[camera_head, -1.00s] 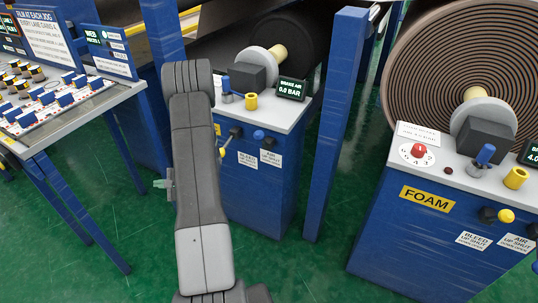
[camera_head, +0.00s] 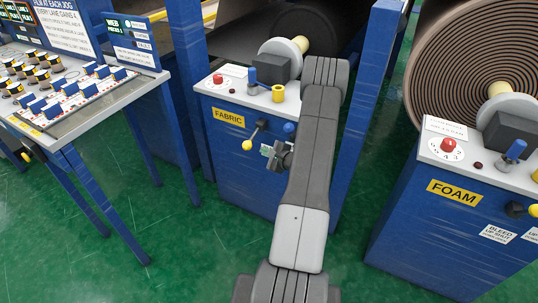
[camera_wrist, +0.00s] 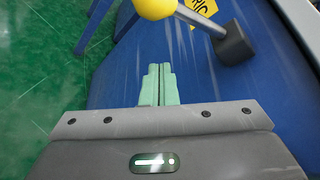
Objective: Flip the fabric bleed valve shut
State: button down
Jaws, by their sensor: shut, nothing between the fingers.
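The fabric bleed valve (camera_head: 255,135) is on the front of the blue cabinet with the yellow FABRIC label (camera_head: 228,117). Its lever slants down and left from a black hub to a yellow ball. In the wrist view the yellow ball (camera_wrist: 153,8) is at the top edge, with the rod and black hub (camera_wrist: 233,44) to its right. My gripper (camera_head: 266,151) is just right of and below the ball, apart from it. In the wrist view its pale green fingers (camera_wrist: 159,84) are shut together and empty, pointing toward the cabinet face below the lever.
A blue knob (camera_head: 289,128) sits right of the valve, close to my arm. The cabinet top carries a red dial (camera_head: 218,79), a blue toggle and a yellow cap. The FOAM cabinet (camera_head: 440,235) stands right, a control desk (camera_head: 90,115) left. Green floor is open in front.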

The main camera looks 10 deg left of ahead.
aim_at(252, 138)
jog(key=a, duration=0.1)
jog(key=a+r, duration=0.1)
jog(key=a+r+p, duration=0.1)
jog(key=shift+s+a, duration=0.35)
jog(key=shift+a, duration=0.05)
jog(key=shift+r+m, duration=0.2)
jog(key=shift+m, duration=0.1)
